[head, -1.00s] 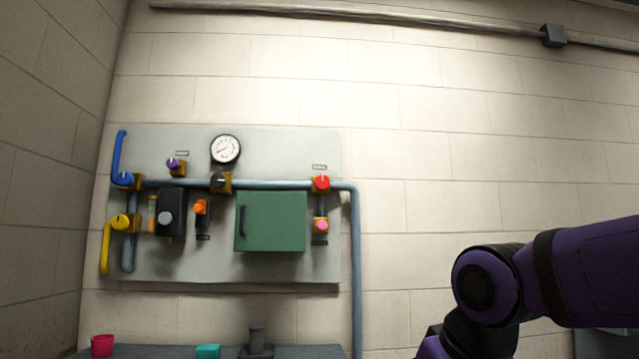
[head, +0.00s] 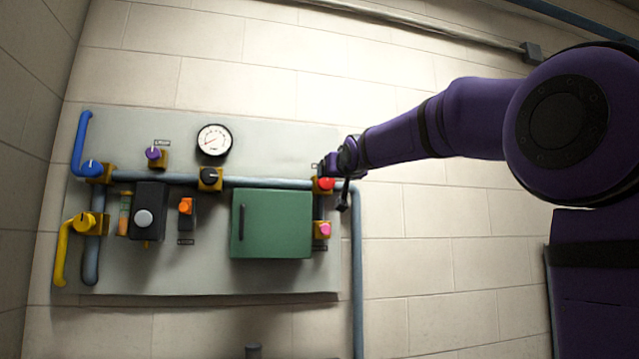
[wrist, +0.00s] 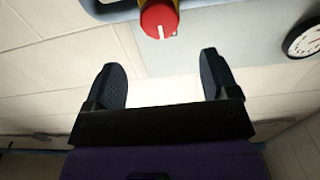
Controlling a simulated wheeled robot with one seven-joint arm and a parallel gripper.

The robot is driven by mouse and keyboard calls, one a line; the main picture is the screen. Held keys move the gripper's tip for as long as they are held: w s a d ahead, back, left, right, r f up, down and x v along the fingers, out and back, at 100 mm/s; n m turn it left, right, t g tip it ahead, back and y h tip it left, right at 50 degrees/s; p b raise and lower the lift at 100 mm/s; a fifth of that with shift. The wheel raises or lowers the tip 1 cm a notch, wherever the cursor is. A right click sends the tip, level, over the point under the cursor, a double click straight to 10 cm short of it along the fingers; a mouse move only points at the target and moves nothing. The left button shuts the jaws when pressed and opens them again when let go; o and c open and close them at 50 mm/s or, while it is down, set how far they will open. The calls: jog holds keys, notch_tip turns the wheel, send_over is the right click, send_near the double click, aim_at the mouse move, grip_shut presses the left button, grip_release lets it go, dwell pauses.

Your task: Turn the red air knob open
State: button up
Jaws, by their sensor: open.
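The red air knob (head: 325,184) is on a yellow valve body at the right end of the horizontal pipe, just above and right of the green box. In the wrist view the red knob (wrist: 159,18) shows at the top with a white line on its face. My gripper (head: 338,178) is at the knob's right side in the head view. In the wrist view my gripper (wrist: 162,78) is open, its two fingers apart and nothing between them. The knob lies beyond the fingertips, roughly centred between them. I cannot tell from the head view whether a finger touches it.
A pink knob (head: 321,230) sits just below. The green box (head: 272,224), a black knob (head: 209,176) and a gauge (head: 214,140) are to the left. A vertical pipe (head: 357,270) runs down at the right. The wall right of it is bare.

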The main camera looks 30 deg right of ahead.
aim_at(327, 180)
jog(key=x, duration=1)
jog(key=shift+w+f, duration=0.15)
jog(key=shift+w, duration=0.05)
jog(key=shift+c, duration=0.2)
jog(key=c, duration=0.8)
jog(key=shift+c, duration=0.2)
